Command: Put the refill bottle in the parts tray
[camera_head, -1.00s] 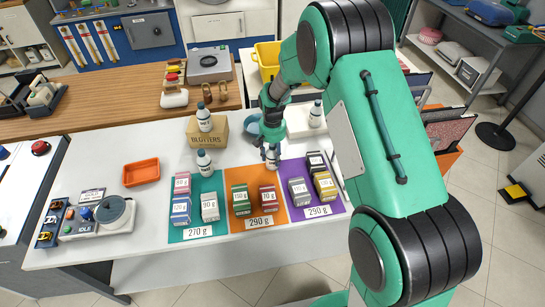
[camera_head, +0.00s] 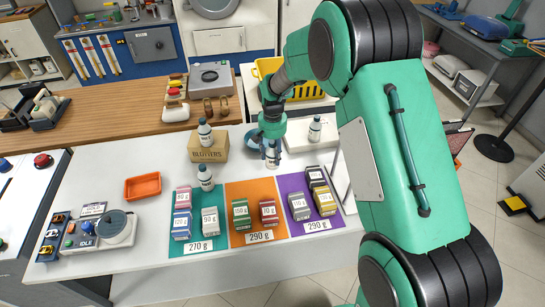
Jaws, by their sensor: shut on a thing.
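My gripper (camera_head: 270,147) points down behind the orange mat and is shut on a white bottle (camera_head: 272,159) with a dark cap. The fingers cover its upper part. Similar bottles stand on the blotters box (camera_head: 208,149), at the back of the teal mat (camera_head: 206,177) and on a white tray (camera_head: 299,142) at the back right. An empty orange tray (camera_head: 143,188) lies on the left of the white table, well left of my gripper. Labels are too small to tell the bottles apart, and I cannot tell which tray is the parts tray.
Small labelled boxes stand on the teal, orange (camera_head: 254,222) and purple (camera_head: 296,186) mats in front of my gripper. A blue bowl (camera_head: 252,139) is close behind it. A scale-like device (camera_head: 108,229) stands front left. Table around the orange tray is clear.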

